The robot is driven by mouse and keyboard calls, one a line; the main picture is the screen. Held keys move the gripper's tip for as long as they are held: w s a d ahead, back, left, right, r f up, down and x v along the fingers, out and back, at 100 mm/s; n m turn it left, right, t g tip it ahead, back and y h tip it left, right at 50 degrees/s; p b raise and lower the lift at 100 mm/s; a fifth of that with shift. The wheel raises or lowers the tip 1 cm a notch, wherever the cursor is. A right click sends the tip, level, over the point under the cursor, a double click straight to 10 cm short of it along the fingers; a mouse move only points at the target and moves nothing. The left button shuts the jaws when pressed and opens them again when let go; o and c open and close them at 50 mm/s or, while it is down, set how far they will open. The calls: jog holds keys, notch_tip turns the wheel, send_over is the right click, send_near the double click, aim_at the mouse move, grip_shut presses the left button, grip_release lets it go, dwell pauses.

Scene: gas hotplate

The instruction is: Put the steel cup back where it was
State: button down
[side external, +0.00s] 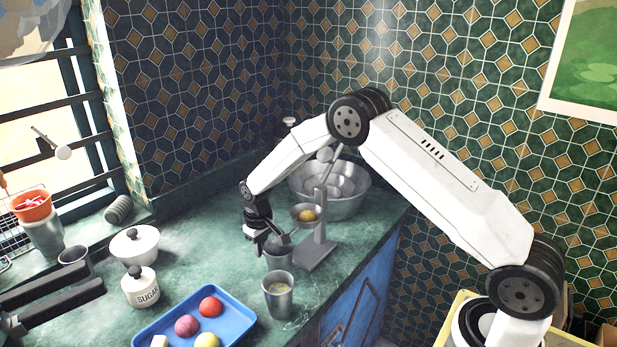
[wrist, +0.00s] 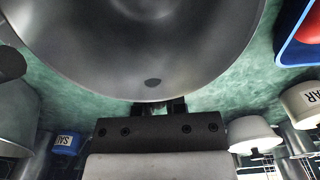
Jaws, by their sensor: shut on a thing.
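My gripper (side external: 268,240) is shut on a steel cup (side external: 279,258), upright, in front of the grey press stand. In the wrist view the cup (wrist: 100,60) fills the top of the picture, with the gripper fingertips (wrist: 158,106) at its near rim. I cannot tell whether its base touches the counter. A second steel cup (side external: 278,300) with pale yellow contents stands on the counter just in front of it. The grey press stand (side external: 316,250) holds a small bowl with a yellow thing (side external: 306,215) in it, close to my gripper's right.
A blue tray (side external: 239,324) with several round things lies at the front. A sugar jar (side external: 141,288) and a white lidded bowl (side external: 134,245) stand left. A large steel bowl (side external: 345,203) is behind the press. The counter (side external: 195,240) is clear between bowl and gripper.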

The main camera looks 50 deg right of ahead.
aim_at(263, 268)
jog(key=shift+s, duration=0.15)
jog(key=shift+f, duration=0.1)
jog(key=shift+f, duration=1.45)
jog(key=shift+f, duration=0.1)
jog(key=c, duration=0.7)
grip_release()
notch_tip(263, 268, up, 12)
jog(key=shift+r, duration=0.1)
